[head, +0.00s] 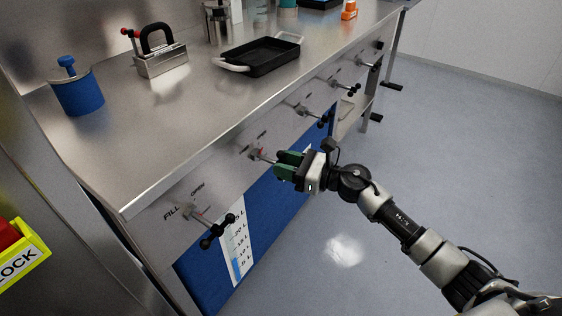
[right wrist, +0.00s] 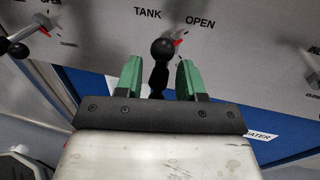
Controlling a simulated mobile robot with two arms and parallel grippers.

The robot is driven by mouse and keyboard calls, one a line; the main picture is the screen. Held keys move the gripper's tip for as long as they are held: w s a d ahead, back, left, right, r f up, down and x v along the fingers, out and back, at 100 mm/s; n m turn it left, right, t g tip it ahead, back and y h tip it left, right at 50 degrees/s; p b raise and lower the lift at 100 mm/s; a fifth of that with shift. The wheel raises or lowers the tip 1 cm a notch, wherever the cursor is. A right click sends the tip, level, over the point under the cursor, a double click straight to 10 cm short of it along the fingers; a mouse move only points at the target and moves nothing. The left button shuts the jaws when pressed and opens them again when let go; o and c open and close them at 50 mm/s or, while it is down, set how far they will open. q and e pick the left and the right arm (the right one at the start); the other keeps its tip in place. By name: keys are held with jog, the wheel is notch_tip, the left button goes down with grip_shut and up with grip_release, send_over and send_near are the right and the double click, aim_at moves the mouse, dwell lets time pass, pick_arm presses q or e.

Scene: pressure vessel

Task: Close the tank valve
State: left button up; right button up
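The tank valve shows in the right wrist view as a black handle (right wrist: 161,62) with a ball end, on the steel panel below the words TANK and OPEN. Its red pointer (right wrist: 178,42) leans up and right, toward OPEN. My right gripper (right wrist: 159,78) is open, with one green finger on each side of the handle and visible gaps to both. In the head view, my right gripper (head: 279,164) is at the panel, in front of the tank valve (head: 258,154), and hides most of its handle. My left gripper is not in view.
The fill valve (head: 213,229) sticks out nearer on the same panel. Several similar valves, such as one (head: 312,111), line the panel farther away. A black tray (head: 262,55), a blue pot (head: 77,94) and other items stand on the steel counter (head: 160,131). The floor at right is clear.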

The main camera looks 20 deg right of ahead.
jog(key=shift+w+a, duration=0.45)
jog(key=shift+a, duration=0.1)
